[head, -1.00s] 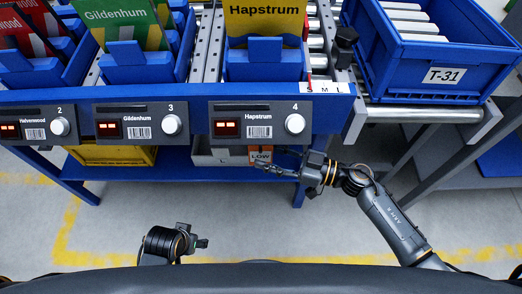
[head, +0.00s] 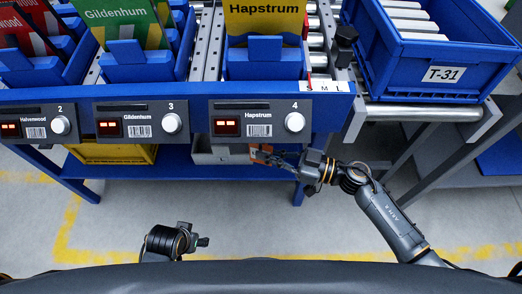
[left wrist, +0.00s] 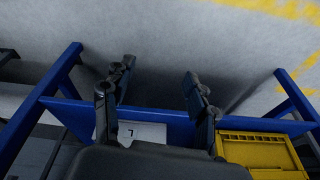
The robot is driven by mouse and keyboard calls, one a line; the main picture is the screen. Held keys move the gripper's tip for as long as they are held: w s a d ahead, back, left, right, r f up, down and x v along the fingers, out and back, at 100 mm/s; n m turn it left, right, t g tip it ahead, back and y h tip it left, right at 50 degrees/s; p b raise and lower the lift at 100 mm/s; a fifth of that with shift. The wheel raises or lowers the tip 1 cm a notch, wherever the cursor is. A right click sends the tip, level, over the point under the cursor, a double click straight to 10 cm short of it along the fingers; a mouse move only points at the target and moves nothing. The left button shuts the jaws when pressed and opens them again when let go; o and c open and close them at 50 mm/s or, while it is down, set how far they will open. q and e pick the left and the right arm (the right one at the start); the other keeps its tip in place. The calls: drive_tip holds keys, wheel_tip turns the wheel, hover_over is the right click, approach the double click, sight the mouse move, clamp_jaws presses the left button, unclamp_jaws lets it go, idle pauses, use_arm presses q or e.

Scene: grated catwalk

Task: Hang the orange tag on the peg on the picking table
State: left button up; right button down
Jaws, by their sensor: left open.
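The orange tag (head: 254,149) is partly hidden at the front of the grey bin under the picking table (head: 180,99). My right gripper (head: 262,155) is at the tag, its fingers overlapping it in the head view. I cannot tell whether the fingers are closed on it. My left gripper (head: 203,242) is low over the floor near my body, away from the tag. In the left wrist view its two fingers (left wrist: 158,72) are apart with nothing between them. I cannot make out the peg.
A grey bin (head: 212,153) and a yellow bin (head: 113,154) sit on the blue lower shelf. Blue bins with coloured packs stand on the table top. A blue crate marked T-31 (head: 440,75) rests on rollers at right. The floor in front is clear.

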use_arm(q)
drive_tip(key=shift+f, duration=0.1)
use_arm(e)
drive_tip(key=shift+r+p, duration=0.2)
drive_tip(key=shift+p, duration=0.2)
use_arm(q)
drive_tip(key=f, duration=0.3)
drive_tip(key=shift+s+a+f, duration=0.1)
drive_tip(key=shift+s, duration=0.3)
drive_tip(key=shift+f, duration=0.4)
use_arm(e)
drive_tip(key=shift+r, duration=0.15)
use_arm(q)
drive_tip(key=shift+s+f, duration=0.25)
drive_tip(key=shift+f, duration=0.1)
drive_tip(key=shift+p, duration=0.4)
use_arm(e)
drive_tip(key=shift+s, duration=0.15)
use_arm(q)
drive_tip(key=shift+s+f, duration=0.6)
drive_tip(key=shift+f, duration=0.15)
use_arm(e)
drive_tip(key=shift+s, duration=0.2)
